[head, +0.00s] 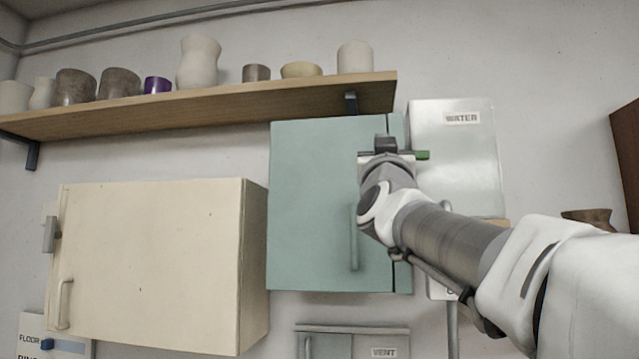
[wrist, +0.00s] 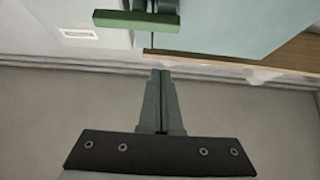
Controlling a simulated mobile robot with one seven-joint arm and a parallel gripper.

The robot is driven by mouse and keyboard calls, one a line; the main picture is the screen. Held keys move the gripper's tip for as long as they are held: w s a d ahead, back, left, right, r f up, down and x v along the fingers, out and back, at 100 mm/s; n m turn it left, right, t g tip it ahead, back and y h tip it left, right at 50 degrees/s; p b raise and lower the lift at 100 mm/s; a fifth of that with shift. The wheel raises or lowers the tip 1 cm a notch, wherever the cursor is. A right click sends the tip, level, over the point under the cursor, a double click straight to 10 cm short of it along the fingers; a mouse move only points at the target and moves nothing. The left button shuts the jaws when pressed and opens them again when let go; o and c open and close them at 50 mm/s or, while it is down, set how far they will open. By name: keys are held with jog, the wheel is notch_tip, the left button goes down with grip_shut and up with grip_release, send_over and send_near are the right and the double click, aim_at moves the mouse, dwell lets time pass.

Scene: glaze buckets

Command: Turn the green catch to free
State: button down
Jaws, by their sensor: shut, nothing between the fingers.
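The green catch (head: 422,155) shows in the head view as a short bar beside the right edge of the teal cabinet door (head: 310,200). My gripper (head: 385,143) hides the rest of it. In the wrist view the catch (wrist: 120,20) is a level green bar at the top, with a grey mount behind its right end. My gripper (wrist: 161,74) is shut and empty. In that view its fingertips lie below the bar and apart from it, with the picture appearing upside down. The door has a vertical handle (head: 354,240) and looks closed.
A grey box labelled WATER (head: 455,150) is right of the teal cabinet. A wooden shelf (head: 200,108) with several pots runs above left. A cream cabinet (head: 150,260) hangs at left, and a grey VENT panel (head: 350,343) below. Bare wall shows at upper right.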

jog(key=p+x, duration=0.4)
jog(key=x, duration=0.4)
notch_tip(320, 180, down, 4)
jog(key=shift+f+b, duration=0.2)
jog(key=shift+b, duration=0.45)
jog(key=shift+f, duration=0.1)
